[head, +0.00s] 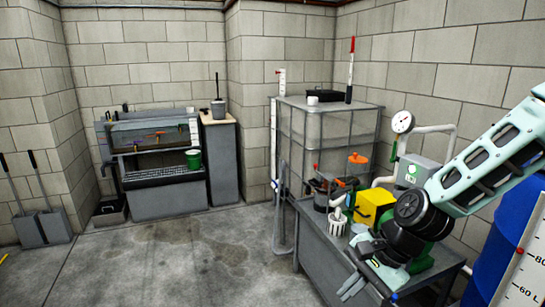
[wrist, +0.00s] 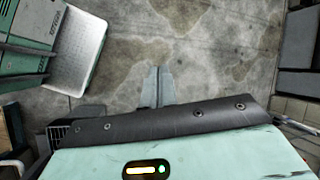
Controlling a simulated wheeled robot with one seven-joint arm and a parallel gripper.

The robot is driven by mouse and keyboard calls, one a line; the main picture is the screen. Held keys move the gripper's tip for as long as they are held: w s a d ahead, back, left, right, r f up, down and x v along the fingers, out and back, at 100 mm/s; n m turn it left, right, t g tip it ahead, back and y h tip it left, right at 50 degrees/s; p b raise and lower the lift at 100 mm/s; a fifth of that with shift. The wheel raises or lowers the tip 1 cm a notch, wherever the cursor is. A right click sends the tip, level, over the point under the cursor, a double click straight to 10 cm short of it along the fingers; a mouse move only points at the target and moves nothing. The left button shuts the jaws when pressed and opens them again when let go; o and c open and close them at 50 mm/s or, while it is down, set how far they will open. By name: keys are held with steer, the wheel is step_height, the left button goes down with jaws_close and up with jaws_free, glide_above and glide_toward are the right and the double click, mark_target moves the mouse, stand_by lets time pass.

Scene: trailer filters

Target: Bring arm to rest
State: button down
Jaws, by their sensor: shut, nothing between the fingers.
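My arm (head: 490,165) reaches in from the right of the head view and bends down at a dark joint over the right end of the grey workbench. A dark padded edge hides the base of the fingers.
A blue barrel (head: 500,255) stands at the right. A caged tank (head: 310,140) stands behind. The floor (head: 190,255) at left is clear.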

steer(key=s+r+n+h, duration=0.2)
steer(key=s+r+n, duration=0.2)
steer(key=s+n, duration=0.5)
steer(key=s+a+r+n+h, duration=0.1)
steer(key=s+r+n+h, duration=0.2)
steer(key=s+r+n, duration=0.2)
steer(key=s+n, duration=0.3)
steer(key=s, duration=0.2)
steer(key=shift+s+n+h, duration=0.3)
steer(key=shift+s+n, duration=0.1)
steer(key=shift+r, duration=0.1)
